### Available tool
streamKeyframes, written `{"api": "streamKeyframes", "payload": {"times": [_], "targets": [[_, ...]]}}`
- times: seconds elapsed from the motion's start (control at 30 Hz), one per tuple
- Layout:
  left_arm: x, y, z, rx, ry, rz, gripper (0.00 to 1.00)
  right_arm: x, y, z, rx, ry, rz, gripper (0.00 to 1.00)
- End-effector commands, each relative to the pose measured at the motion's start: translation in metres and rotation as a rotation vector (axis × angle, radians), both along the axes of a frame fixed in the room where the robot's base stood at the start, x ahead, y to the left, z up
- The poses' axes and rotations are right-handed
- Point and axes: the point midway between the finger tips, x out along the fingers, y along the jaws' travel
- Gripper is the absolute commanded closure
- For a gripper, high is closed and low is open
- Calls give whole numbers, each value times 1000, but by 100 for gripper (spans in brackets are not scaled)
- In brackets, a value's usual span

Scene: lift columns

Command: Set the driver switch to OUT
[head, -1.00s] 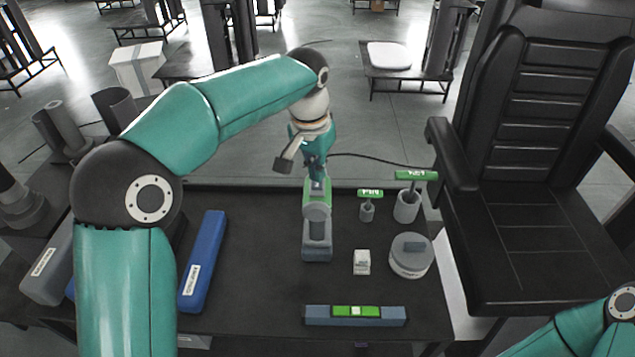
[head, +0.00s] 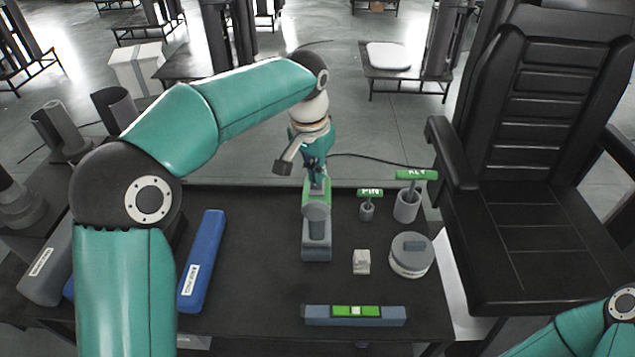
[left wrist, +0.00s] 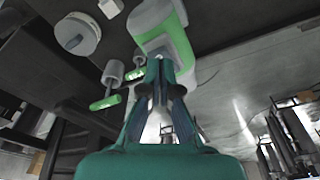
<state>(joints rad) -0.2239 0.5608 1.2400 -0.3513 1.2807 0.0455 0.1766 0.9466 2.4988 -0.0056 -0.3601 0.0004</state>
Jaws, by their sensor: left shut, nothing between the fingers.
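The driver (head: 316,222), a grey and green tool, stands in the middle of the dark table. It also shows in the left wrist view (left wrist: 168,38), close to the fingertips. Its switch is too small to make out, so its setting cannot be read. My left gripper (head: 317,182) is shut and empty at the far, green end of the driver; in the left wrist view its fingertips (left wrist: 160,78) are right by the driver's green part. I cannot tell whether they touch it. My right gripper is out of view; only part of my right arm shows at lower right.
Right of the driver are a green PIN handle (head: 370,192), a green KEY handle (head: 416,175), a small white block (head: 361,262) and a round grey container (head: 410,262). A level (head: 325,315) lies in front, a blue box (head: 203,262) left. A black chair (head: 545,230) stands right.

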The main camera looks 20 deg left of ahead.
Motion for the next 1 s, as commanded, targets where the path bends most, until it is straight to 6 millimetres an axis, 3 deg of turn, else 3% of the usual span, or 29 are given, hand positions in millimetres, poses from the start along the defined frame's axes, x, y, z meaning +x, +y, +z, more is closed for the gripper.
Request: {"api": "streamKeyframes", "payload": {"times": [1.0], "targets": [[0, 1, -11, 0, 0, 1, 100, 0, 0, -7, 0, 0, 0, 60]]}}
